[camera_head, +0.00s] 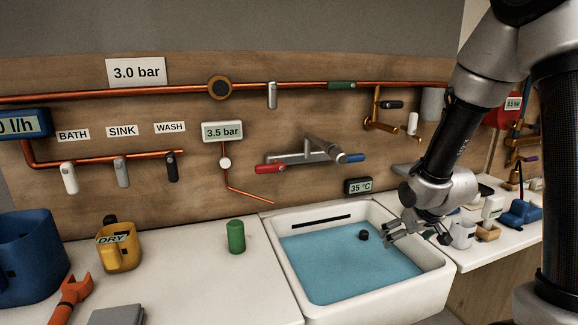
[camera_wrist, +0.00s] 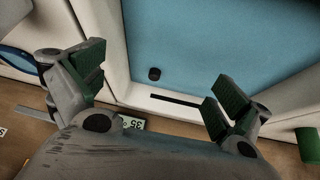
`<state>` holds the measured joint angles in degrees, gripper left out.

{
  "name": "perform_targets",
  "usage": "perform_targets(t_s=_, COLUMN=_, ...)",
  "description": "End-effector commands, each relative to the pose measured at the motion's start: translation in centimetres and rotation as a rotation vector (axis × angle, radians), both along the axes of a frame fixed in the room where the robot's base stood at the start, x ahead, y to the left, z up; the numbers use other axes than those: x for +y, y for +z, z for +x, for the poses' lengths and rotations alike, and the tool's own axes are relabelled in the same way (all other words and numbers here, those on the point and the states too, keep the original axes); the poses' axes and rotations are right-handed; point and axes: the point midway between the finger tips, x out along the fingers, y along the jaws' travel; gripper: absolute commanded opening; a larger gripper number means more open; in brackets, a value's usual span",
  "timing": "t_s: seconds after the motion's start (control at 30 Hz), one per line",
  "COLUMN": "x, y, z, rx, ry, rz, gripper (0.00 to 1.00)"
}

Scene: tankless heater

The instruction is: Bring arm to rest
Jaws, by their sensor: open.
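My gripper (camera_head: 408,232) hangs at the end of my arm over the right side of the white sink, in the body camera view. In the wrist view my gripper (camera_wrist: 160,88) has its two green-padded fingers spread wide apart, with nothing between them. The sink (camera_head: 290,284) holds blue water (camera_head: 335,265). A small black plug-like piece (camera_head: 363,235) shows at the water, left of the fingers; it also shows in the wrist view (camera_wrist: 154,73). I cannot tell the exact height of the fingers above the sink rim.
A faucet with red and blue handles (camera_head: 305,158) juts from the wall behind the sink. Several small items, including a blue one (camera_head: 522,212), crowd the right counter.

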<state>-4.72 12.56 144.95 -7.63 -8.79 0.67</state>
Motion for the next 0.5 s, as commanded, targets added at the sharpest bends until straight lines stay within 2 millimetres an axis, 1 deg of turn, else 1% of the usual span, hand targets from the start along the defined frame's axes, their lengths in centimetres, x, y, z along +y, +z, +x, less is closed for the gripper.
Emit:
perform_targets(t_s=0.03, x=-0.8, y=1.2, z=-2.2, rx=0.072, ry=-0.022, rz=-0.017, gripper=1.0)
perform_targets(t_s=0.07, x=-1.3, y=1.9, z=-3.8, rx=0.124, ry=-0.037, rz=-0.026, gripper=1.0)
perform_targets(t_s=0.1, x=-1.9, y=2.9, z=-6.0, rx=0.189, ry=-0.057, rz=-0.036, gripper=1.0)
perform_targets(t_s=0.13, x=-2.3, y=3.8, z=-7.8, rx=0.234, ry=-0.071, rz=-0.042, gripper=1.0)
perform_targets(t_s=0.17, x=-2.6, y=4.8, z=-9.5, rx=0.278, ry=-0.086, rz=-0.045, gripper=1.0)
perform_targets(t_s=0.2, x=-3.0, y=6.2, z=-11.8, rx=0.329, ry=-0.104, rz=-0.046, gripper=1.0)
perform_targets(t_s=0.27, x=-3.3, y=8.2, z=-15.0, rx=0.388, ry=-0.127, rz=-0.044, gripper=1.0)
perform_targets(t_s=0.3, x=-3.5, y=9.6, z=-17.0, rx=0.414, ry=-0.138, rz=-0.039, gripper=1.0)
perform_targets(t_s=0.4, x=-3.7, y=12.8, z=-21.1, rx=0.438, ry=-0.163, rz=-0.021, gripper=1.0)
perform_targets(t_s=0.5, x=-3.7, y=15.3, z=-23.4, rx=0.388, ry=-0.179, rz=0.0, gripper=1.0)
